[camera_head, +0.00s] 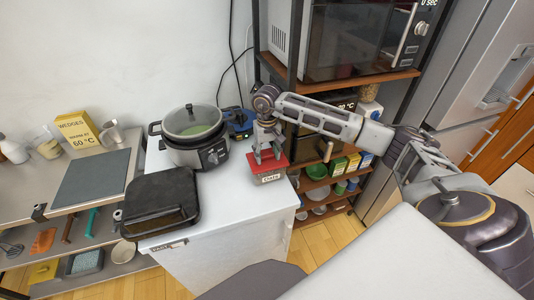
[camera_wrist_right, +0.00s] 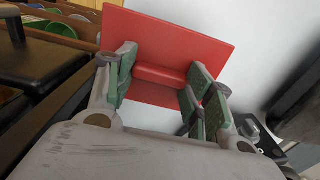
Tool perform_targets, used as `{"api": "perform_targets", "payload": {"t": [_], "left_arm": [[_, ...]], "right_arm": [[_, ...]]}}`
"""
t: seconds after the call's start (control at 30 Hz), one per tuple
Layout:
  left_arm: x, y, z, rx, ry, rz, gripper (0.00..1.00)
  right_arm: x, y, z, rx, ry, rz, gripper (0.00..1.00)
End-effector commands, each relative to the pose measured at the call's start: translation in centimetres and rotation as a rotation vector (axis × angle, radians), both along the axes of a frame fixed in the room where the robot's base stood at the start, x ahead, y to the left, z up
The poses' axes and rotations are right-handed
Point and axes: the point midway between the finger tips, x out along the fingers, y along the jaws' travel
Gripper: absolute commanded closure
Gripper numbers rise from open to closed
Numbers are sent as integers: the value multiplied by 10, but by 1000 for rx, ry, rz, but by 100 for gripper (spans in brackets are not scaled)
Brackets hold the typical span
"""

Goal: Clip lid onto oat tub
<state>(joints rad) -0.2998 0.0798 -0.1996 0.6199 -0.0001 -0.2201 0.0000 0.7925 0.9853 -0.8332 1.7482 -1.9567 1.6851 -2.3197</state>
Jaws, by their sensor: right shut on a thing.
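The oat tub (camera_head: 271,178), marked "Oats", stands near the right edge of the white counter in the head view. The red square lid (camera_head: 258,165) lies over the tub's top; I cannot tell whether it is clipped down or sits slightly above. My right gripper (camera_head: 267,156) comes down on the lid from above. In the right wrist view, the right gripper (camera_wrist_right: 162,75) has its green-padded fingers either side of the raised red grip of the lid (camera_wrist_right: 175,35) and is shut on it. The tub is hidden behind the lid there. My left gripper is not in view.
A slow cooker (camera_head: 194,138) with a glass lid stands left of the tub. A black appliance (camera_head: 160,203) lies at the counter's front left. A shelf with a microwave (camera_head: 352,40) rises behind the right arm. The counter in front of the tub is clear.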

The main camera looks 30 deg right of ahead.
Motion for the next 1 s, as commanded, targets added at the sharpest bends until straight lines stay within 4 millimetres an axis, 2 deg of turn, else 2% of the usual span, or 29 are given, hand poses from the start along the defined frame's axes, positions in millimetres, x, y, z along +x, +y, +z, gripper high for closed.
{"api": "perform_targets", "payload": {"t": [1.0], "left_arm": [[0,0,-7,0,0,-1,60]], "right_arm": [[0,0,-3,0,0,0,63]]}}
